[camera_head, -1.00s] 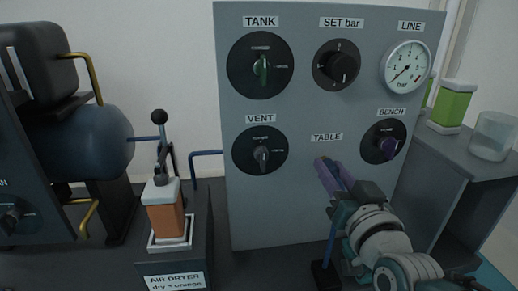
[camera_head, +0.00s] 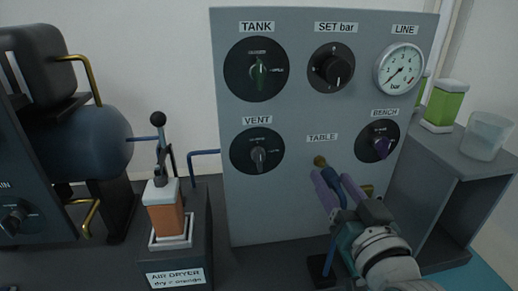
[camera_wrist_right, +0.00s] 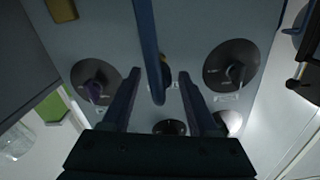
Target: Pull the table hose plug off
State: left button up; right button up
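The grey panel (camera_head: 285,205) faces me, with a TABLE label (camera_head: 322,138). Just below the label is a brass fitting (camera_head: 320,161), with the dark blue plug (camera_head: 330,174) in line with it toward me. I cannot tell whether the plug is fully seated. A blue hose (camera_head: 329,256) hangs below the gripper; it also shows in the right wrist view (camera_wrist_right: 147,40). My right gripper (camera_head: 334,180) has its purple fingers on either side of the plug. In the right wrist view, the gripper (camera_wrist_right: 158,76) is open, with gaps beside the hose. My left gripper is out of view.
The panel carries a BENCH knob (camera_head: 378,148) right of the gripper, a VENT knob (camera_head: 258,152), a TANK knob (camera_head: 257,69), a SET bar knob (camera_head: 332,71) and a gauge (camera_head: 399,69). An air dryer (camera_head: 167,212) stands left. A grey shelf (camera_head: 458,160) is at right.

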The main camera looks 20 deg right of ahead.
jog(key=shift+w+r, duration=0.1)
jog(key=p+v, duration=0.4)
jog(key=v, duration=0.6)
jog(key=shift+d+p, duration=0.1)
jog(key=shift+p, duration=0.2)
